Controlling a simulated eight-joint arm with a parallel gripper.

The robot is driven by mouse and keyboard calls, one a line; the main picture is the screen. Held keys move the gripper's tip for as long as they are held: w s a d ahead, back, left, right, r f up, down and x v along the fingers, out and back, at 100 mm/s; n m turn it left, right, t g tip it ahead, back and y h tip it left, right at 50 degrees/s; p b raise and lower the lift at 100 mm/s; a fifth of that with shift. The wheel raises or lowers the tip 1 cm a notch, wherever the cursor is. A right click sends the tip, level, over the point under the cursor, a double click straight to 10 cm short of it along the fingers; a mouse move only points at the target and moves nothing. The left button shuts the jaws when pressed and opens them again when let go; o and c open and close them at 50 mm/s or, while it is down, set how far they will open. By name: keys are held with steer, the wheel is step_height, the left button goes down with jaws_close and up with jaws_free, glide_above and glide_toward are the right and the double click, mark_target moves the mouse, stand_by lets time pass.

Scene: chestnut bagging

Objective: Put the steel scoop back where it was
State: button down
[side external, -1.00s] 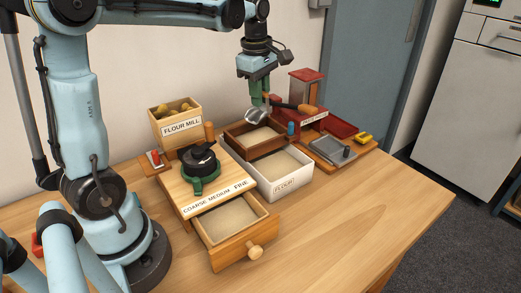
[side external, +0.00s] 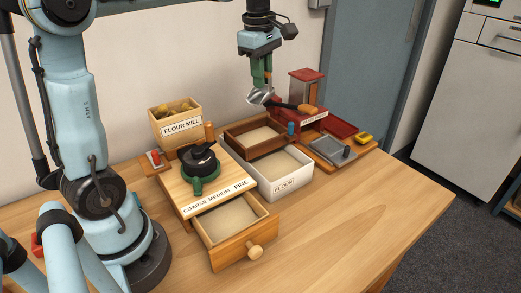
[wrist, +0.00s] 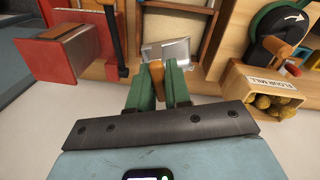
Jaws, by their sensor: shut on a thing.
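The steel scoop (side external: 260,97) hangs in my gripper (side external: 262,82) above the back of the wooden tray (side external: 232,136). My green fingers are shut on its wooden handle, which shows between them in the wrist view (wrist: 157,71). The scoop's shiny metal bowl (wrist: 168,50) juts out past the fingertips there. The scoop is tilted and appears clear of everything below. The wooden tray stands against the back of the white flour box (side external: 296,184), and both hold pale flour.
The flour mill (side external: 178,182) with its open drawer (side external: 238,250) is left of the flour box. A red press (side external: 340,127) with a dark lever (side external: 292,106) stands close at the right. A grey plate (side external: 326,150) lies before it. The front right table (side external: 370,215) is clear.

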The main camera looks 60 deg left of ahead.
steer(key=s+d+m+g, duration=0.1)
steer(key=s+d+m, duration=0.15)
steer(key=d, duration=1.15)
steer(key=s+d+m, duration=0.1)
steer(key=s+d, duration=0.2)
steer(key=d, duration=1)
step_height(320, 180, down, 8)
steer(key=shift+w+a+f, duration=1.3)
steer(key=shift+a+f, duration=0.05)
steer(key=shift+f, duration=0.45)
steer(key=shift+w+a+f, duration=1.35)
steer(key=shift+a+f, duration=0.05)
steer(key=shift+f, duration=0.45)
steer(key=shift+w+a+f, duration=1.3)
steer(key=shift+a+f, duration=0.05)
steer(key=shift+f, duration=0.45)
steer(key=shift+f, duration=0.15)
steer(key=c, duration=1.1)
jaws_free()
